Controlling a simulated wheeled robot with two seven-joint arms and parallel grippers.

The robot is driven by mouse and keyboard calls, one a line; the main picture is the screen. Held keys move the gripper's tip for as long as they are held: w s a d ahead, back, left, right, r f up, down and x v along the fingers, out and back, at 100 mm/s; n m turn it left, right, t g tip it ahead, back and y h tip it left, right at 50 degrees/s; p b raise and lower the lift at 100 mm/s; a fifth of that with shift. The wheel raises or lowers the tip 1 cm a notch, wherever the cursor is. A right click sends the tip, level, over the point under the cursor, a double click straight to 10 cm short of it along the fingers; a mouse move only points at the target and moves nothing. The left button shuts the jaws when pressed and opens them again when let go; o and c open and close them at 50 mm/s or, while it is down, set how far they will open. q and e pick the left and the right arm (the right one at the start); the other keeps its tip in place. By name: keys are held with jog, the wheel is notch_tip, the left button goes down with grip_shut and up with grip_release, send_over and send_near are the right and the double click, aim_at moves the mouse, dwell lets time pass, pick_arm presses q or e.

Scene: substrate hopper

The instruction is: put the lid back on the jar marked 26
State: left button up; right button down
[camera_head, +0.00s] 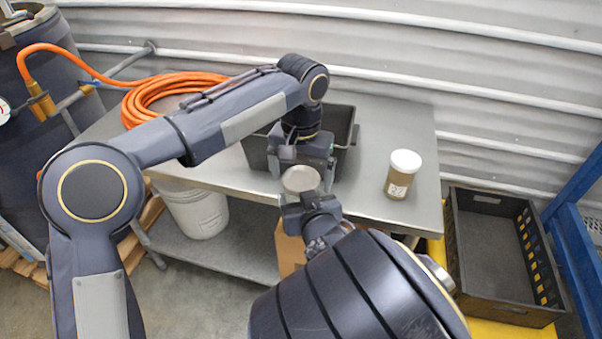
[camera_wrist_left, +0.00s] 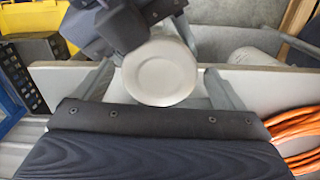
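A pale round lid (camera_head: 301,180) is in the air by the table's front edge, between my two grippers. In the left wrist view the lid (camera_wrist_left: 160,72) shows as a flat disc with a raised ring. My left gripper (camera_head: 300,166) has its fingers on both sides of the disc, with small gaps showing. My right gripper (camera_head: 308,204) reaches it from the near side and appears to hold its edge; its fingertips are partly hidden. A jar (camera_head: 398,185) with brown contents, a white top and a label stands on the right of the table. Its number is too small to read.
A dark bin (camera_head: 341,122) stands on the grey table (camera_head: 375,130) behind my left gripper. An orange hose (camera_head: 150,98) lies coiled at the table's left. A black crate (camera_head: 490,307) is right of the table. Bare tabletop surrounds the jar.

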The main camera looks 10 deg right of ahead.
pick_arm(q)
jog(key=shift+r, duration=2.3)
jog(key=shift+c, duration=0.4)
jog(key=n, duration=0.1)
jog(key=r+n, duration=0.1)
jog(key=n, duration=0.1)
jog(key=r+n, duration=0.1)
jog(key=n, duration=0.3)
jog(key=r+n, duration=0.1)
jog(key=n, duration=0.1)
jog(key=shift+r+n, duration=0.2)
jog(key=shift+n, duration=0.1)
